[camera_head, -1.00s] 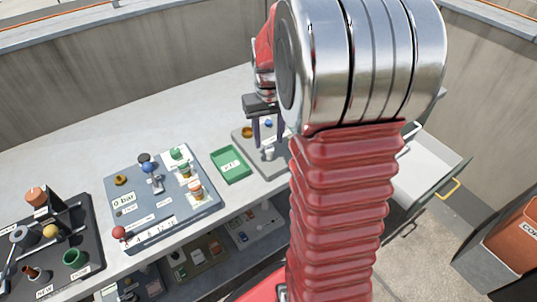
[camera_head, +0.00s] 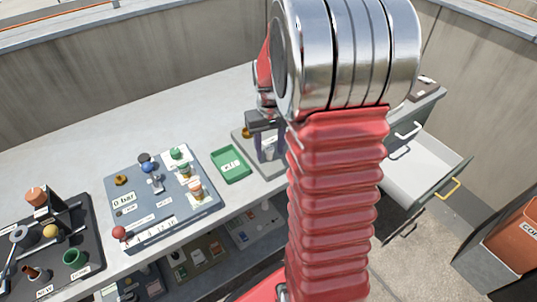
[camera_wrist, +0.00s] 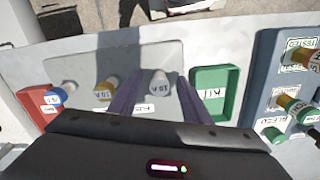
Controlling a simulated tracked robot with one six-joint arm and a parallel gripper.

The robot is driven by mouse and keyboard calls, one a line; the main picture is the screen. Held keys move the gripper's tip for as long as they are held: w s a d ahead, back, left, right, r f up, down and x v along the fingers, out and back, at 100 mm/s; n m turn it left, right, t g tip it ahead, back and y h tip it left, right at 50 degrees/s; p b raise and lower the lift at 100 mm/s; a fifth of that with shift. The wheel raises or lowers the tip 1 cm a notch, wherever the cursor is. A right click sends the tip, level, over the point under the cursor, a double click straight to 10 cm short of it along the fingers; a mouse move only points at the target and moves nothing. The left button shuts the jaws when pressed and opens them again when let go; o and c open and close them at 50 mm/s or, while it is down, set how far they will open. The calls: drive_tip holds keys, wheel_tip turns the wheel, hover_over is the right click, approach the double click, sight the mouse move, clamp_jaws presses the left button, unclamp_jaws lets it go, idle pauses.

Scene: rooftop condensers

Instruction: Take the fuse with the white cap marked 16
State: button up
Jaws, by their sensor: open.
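In the wrist view a pale, white-grey capped fuse (camera_wrist: 158,84) stands on the grey plate (camera_wrist: 85,65), between the two purple fingers of my gripper (camera_wrist: 157,100). Its marking is too blurred to read for certain. My gripper is open, with a finger on each side of this fuse and no visible grip on it. To the left stand a yellow-capped fuse (camera_wrist: 105,89), a smaller white piece (camera_wrist: 69,87) and a blue-capped piece (camera_wrist: 56,97). In the head view my gripper (camera_head: 267,150) is above the grey plate (camera_head: 275,168), partly hidden by my arm.
A green tray (camera_head: 231,163) with a label lies beside the plate. A blue-grey board (camera_head: 135,180) with valves and gauges is further left, then a black rack (camera_head: 85,230). An open drawer (camera_head: 425,170) is at right. The bench behind is clear.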

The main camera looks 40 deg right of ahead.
drive_tip(key=shift+c, duration=0.4)
clamp_jaws()
idle(0.4)
